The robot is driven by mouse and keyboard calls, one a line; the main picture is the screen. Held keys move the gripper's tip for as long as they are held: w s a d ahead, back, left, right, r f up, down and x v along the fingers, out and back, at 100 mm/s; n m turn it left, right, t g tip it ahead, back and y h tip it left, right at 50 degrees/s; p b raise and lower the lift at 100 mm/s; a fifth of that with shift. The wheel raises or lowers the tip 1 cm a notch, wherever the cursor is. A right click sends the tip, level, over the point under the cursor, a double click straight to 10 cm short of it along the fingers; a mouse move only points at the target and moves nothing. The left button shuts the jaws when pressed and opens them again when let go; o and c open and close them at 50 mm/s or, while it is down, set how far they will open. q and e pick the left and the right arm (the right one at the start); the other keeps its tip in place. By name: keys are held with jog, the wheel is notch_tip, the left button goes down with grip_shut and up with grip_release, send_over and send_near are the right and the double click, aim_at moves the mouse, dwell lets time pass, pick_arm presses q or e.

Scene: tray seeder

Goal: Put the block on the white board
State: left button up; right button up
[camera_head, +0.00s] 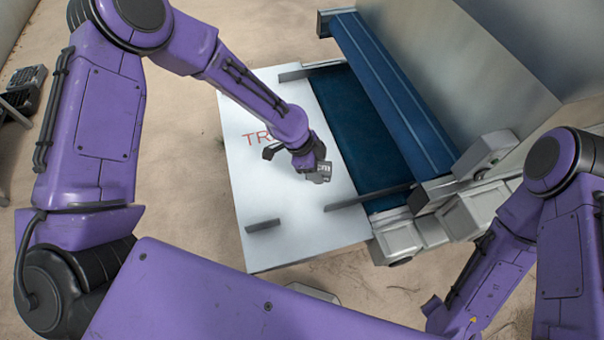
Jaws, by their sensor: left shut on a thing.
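The white board (290,215) lies flat in the middle of the view, with red lettering partly covered by my left arm. My left gripper (298,160) is over the board, right of the lettering. Whether the block touches the board cannot be told. My right arm comes in at the right edge and runs down to the bottom. Its gripper is not in view.
A dark blue belt (352,130) adjoins the board's right side, beneath a blue hood and large grey machine housing (480,60). A short grey bar (263,225) stands on the board's near part. Black crates (22,90) sit far left on sandy ground.

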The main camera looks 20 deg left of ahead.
pick_arm(q)
jog(key=a+f, duration=0.1)
jog(key=f, duration=0.1)
jog(key=w+a+f+b, duration=0.1)
jog(key=f, duration=0.1)
jog(key=w+a+f+b, duration=0.1)
jog(key=f, duration=0.2)
jog(key=shift+w+a, duration=0.15)
jog(key=shift+w, duration=0.1)
jog(key=f+b, duration=0.1)
jog(key=s+f+b, duration=0.1)
jog(key=b, duration=0.1)
jog(key=shift+s+f, duration=0.15)
jog(key=shift+f, duration=0.15)
jog(key=shift+s+a+r, duration=0.1)
jog(key=shift+s+r, duration=0.1)
jog(key=shift+r, duration=0.15)
jog(key=shift+w, duration=0.2)
jog(key=o, duration=1.2)
jog(key=shift+w+f, duration=0.15)
jog(key=shift+f, duration=0.1)
jog(key=shift+c, duration=0.2)
jog(key=shift+r, duration=0.1)
pick_arm(e)
notch_tip(320, 180, down, 6)
jog(key=w, duration=0.1)
jog(key=shift+w+f, duration=0.2)
jog(key=shift+f, duration=0.05)
pick_arm(q)
jog(key=shift+s, duration=0.2)
